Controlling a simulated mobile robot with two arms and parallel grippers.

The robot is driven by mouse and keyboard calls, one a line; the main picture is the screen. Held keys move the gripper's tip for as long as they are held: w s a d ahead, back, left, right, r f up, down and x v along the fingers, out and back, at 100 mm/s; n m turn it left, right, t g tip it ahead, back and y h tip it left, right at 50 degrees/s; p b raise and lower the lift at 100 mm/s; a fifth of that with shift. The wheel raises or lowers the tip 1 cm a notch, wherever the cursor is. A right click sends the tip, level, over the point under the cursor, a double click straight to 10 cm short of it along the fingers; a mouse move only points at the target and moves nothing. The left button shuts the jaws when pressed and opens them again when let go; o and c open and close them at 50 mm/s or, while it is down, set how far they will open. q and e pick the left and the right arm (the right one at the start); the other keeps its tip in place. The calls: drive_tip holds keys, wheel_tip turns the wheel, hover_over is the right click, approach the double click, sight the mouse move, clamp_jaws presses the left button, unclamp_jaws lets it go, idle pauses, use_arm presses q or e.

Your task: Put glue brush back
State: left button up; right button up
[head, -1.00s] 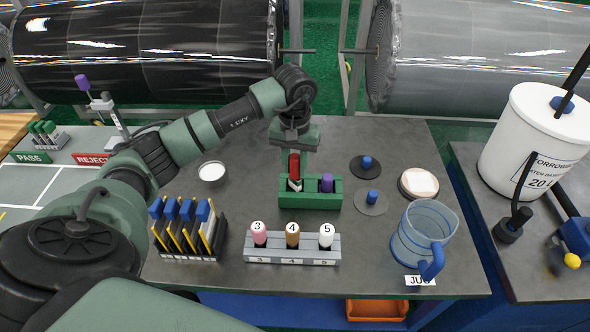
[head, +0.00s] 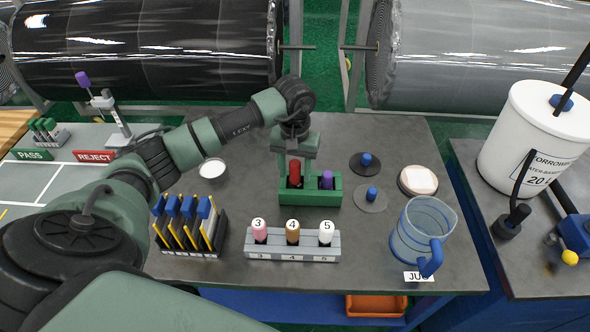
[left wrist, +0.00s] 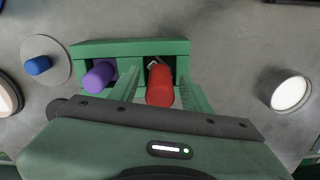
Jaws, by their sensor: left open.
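The glue brush, taken to be the red-handled tool (head: 294,174), stands in the left slot of the green two-slot holder (head: 310,198). In the left wrist view its red handle (left wrist: 160,86) leans a little, with a bit of metal showing at its far end. My left gripper (head: 294,170) is open above the holder, with one finger on each side of the red handle. In the left wrist view the fingers (left wrist: 160,88) stand apart from the handle. A purple-handled tool (head: 326,180) stands in the right slot. The brush's lower end is hidden in the holder.
A grey rack (head: 292,254) with numbered bottles and a rack of blue-topped pieces (head: 187,245) stand in front. A clear blue jug (head: 418,235), two discs with blue knobs (head: 371,198) and a white dish (head: 212,170) lie around. The bench between them is clear.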

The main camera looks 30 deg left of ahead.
use_arm(q)
wheel_tip(320, 180, up, 11)
drive_tip(key=b, duration=0.4)
drive_tip(key=shift+r, duration=0.65)
